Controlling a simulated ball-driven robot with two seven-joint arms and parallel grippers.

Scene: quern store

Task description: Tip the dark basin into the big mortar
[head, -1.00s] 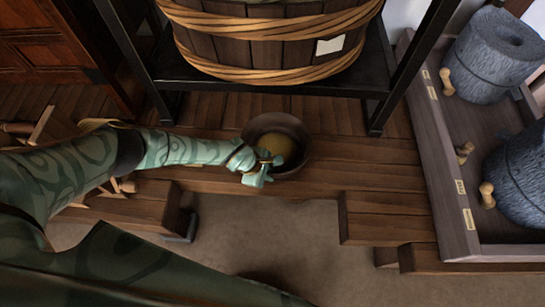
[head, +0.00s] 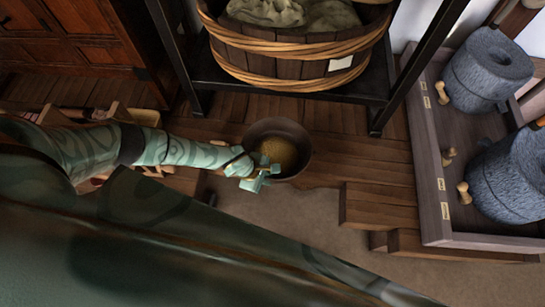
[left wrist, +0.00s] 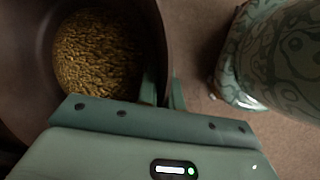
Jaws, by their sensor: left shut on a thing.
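The dark basin (head: 300,130) is a round, deep brown bowl with golden-brown grain (head: 278,152) in its bottom. In the head view it is at the middle, over the front part of the plank platform; whether it is raised off the planks I cannot tell. My left gripper (head: 262,176) is shut on its near rim. The left wrist view shows the fingers (left wrist: 162,90) at the basin wall (left wrist: 30,60), with the grain (left wrist: 98,55) inside. I cannot make out a big mortar for certain. My right gripper is not in view.
A hooped wooden tub (head: 290,62) with sacks stands on a black metal rack (head: 240,83) behind the basin. A wooden tray (head: 432,190) with grey stone querns (head: 487,70) is at the right. Stepped planks (head: 380,205) lie front right. Bare floor (head: 290,210) shows in front.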

